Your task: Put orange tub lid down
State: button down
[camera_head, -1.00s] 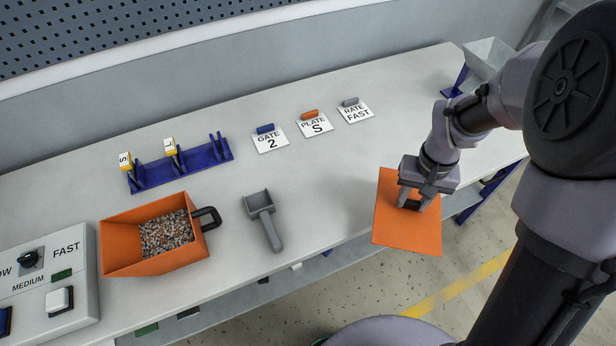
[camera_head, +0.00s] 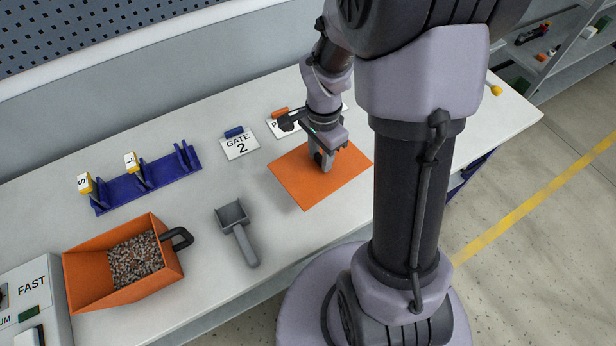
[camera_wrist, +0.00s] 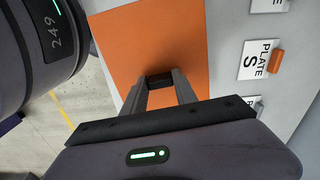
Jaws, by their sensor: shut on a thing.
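The orange tub lid (camera_head: 296,182) is a flat square panel over the white bench, right of the grey scoop. It also shows in the wrist view (camera_wrist: 150,45). My gripper (camera_head: 322,166) points down at the lid and is shut on its dark handle (camera_wrist: 159,80). The lid looks level and close to the bench top. I cannot tell whether it touches the bench. The orange tub (camera_head: 88,280) stands at the left with small grey-brown pieces in it and a black handle on its right side.
The grey scoop (camera_head: 237,230) lies between tub and lid. A blue rack (camera_head: 150,187) holds yellow-and-white tags behind. The GATE 2 card (camera_head: 240,145) and the partly hidden PLATE S card (camera_wrist: 256,60) lie behind the lid. A control box (camera_head: 35,310) stands front left.

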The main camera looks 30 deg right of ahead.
aim_at(322, 177)
jog(key=shift+d+f+m, duration=0.3)
jog(key=shift+m, duration=0.3)
notch_tip(322, 177, down, 10)
jog(key=b, duration=0.4)
jog(key=shift+r, duration=0.25)
jog(key=shift+f+b, duration=0.2)
jog(key=shift+b, duration=0.25)
jog(key=c, duration=1)
grip_release()
jog(key=shift+r, duration=0.1)
jog(key=shift+o, duration=0.2)
jog(key=shift+r, duration=0.1)
